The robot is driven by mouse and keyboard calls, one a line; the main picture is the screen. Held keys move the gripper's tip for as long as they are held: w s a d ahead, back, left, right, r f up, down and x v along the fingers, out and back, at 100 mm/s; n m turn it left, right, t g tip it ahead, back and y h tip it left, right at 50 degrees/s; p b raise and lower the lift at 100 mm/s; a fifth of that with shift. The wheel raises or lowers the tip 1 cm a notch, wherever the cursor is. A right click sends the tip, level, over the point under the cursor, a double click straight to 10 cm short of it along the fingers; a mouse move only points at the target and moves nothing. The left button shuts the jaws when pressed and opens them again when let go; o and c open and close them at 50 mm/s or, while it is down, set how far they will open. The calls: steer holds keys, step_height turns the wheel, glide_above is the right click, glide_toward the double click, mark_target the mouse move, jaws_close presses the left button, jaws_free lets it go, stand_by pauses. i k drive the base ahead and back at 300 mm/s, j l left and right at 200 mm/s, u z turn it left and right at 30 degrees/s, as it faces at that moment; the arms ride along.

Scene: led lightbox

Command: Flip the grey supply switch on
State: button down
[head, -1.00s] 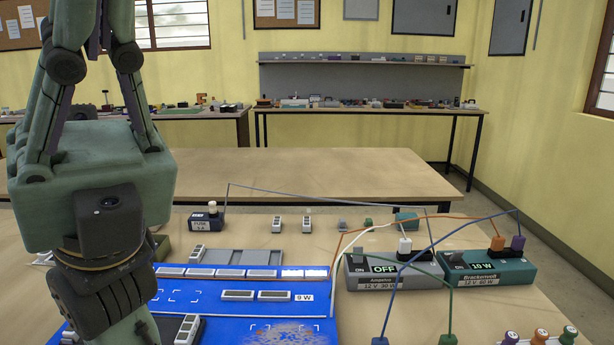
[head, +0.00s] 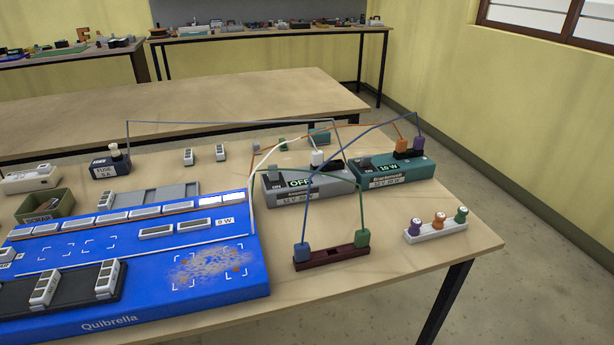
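The grey supply (head: 335,192) lies on the near table, right of the blue board. Its display (head: 300,182) reads OFF, and a small dark switch (head: 276,173) stands at its left end beside an ON label. A white plug (head: 317,158) stands on its top, with wires around it. My gripper is out of view.
The teal supply (head: 425,172), showing 10 W, stands close behind and to the right. Wires arch over both supplies to a dark red block (head: 332,257) in front. The blue board (head: 150,306) fills the left.

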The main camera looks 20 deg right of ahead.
mark_target(274, 175)
steer(key=z, duration=0.5)
steer(key=j+z, duration=0.15)
steer(key=z, duration=0.85)
steer(key=k+j, duration=0.2)
steer(key=j, duration=0.2)
steer(key=k+j, duration=0.45)
steer(key=j, duration=0.3)
steer(key=k+j, duration=0.2)
steer(key=j, duration=0.2)
steer(key=i+j, duration=0.15)
steer(key=i, duration=0.35)
steer(key=i+j, duration=0.2)
steer(key=i, duration=0.25)
